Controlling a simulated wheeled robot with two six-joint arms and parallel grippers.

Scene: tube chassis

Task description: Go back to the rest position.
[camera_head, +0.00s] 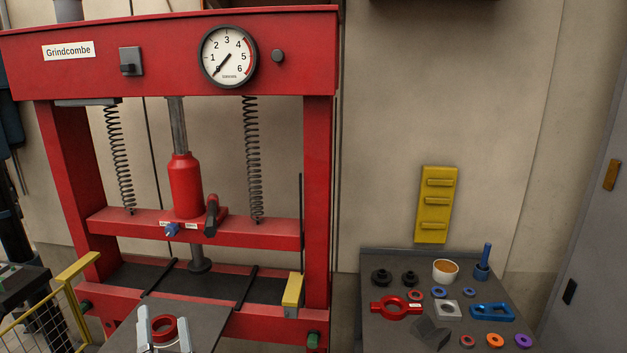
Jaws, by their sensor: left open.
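My left gripper (164,324) is at the bottom edge, left of the middle, over a dark grey plate (212,322) in front of the press. Its two pale grey fingers are apart. A red ring (157,325) shows between them; I cannot tell whether they touch it. Most of my left arm is below the picture. My right gripper is not in view.
A red press (318,180) with a gauge (228,56) stands behind the plate. A grey bench (375,262) at right holds rings, a cup (446,271) and several parts. Yellow fencing (60,297) stands at lower left.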

